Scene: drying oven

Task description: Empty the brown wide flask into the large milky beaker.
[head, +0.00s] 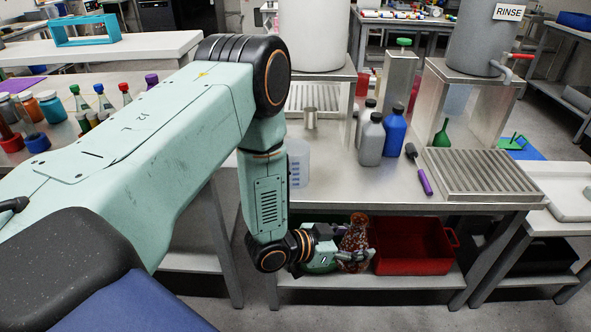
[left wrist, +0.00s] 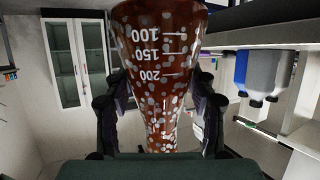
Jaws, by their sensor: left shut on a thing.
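The brown wide flask (head: 355,236) is speckled, with its narrow neck up, in front of the bench's lower shelf. My left gripper (head: 352,256) is shut on it. In the left wrist view, which appears upside down, the brown flask (left wrist: 160,60) fills the middle, with white volume marks, and the fingers (left wrist: 162,125) stand on both sides of its narrower part. How much liquid it holds cannot be told. The large milky beaker (head: 297,163) stands upright on the steel bench near its left front edge, above the gripper and partly behind my left arm. My right gripper is not in view.
Grey and blue bottles (head: 395,130), a purple-handled tool (head: 420,170) and a drain grate (head: 482,174) are on the bench right of the beaker. A red bin (head: 412,246) sits on the lower shelf.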

